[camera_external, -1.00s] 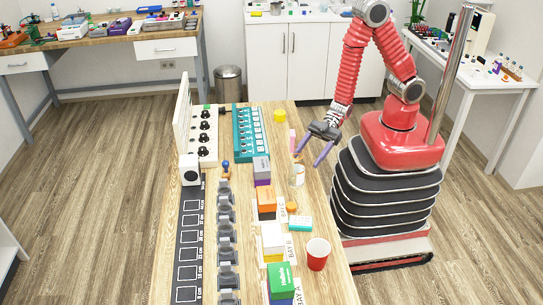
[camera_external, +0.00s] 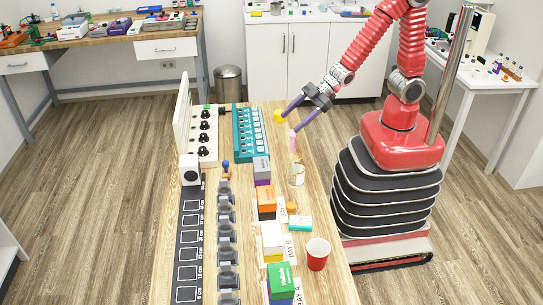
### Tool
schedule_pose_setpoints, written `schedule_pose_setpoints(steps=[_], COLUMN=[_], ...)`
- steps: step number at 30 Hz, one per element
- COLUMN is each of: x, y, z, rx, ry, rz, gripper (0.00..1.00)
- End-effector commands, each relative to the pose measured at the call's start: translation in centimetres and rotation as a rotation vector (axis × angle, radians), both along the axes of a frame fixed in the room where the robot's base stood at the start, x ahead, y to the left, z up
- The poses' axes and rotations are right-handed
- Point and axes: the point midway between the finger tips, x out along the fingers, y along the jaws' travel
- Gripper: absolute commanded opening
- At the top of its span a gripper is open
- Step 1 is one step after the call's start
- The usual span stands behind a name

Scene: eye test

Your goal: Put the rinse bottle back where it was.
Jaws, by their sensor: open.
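A slim pink thing (camera_external: 292,142) stands upright near the right edge of the long wooden table (camera_external: 322,215). It may be the rinse bottle, but it is too small to be sure. My gripper (camera_external: 290,122) is open, with its two purple fingers spread and pointing down to the left. One fingertip is close to the yellow thing (camera_external: 278,116), the other close to the top of the pink thing. I cannot tell whether either touches. Nothing shows held between the fingers.
A white can (camera_external: 297,176) and a red cup (camera_external: 317,256) stand along the table's right side. A teal rack (camera_external: 249,140) is left of the yellow thing. Stacked boxes (camera_external: 266,205) and a row of grey holders (camera_external: 226,235) fill the nearer middle.

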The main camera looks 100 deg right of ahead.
Motion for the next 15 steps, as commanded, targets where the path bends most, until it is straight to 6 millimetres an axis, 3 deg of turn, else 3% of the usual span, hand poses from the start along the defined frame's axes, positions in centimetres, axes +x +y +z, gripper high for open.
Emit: schedule_pose_setpoints(steps=[8, 15], x=[-2.5, -6.4], y=[-4.6, -7.5], z=[4.7, 8.1], rx=[-0.038, -0.031], ry=[0.076, 0.164], rz=[-0.165, -0.29], gripper=[0.64, 0.64])
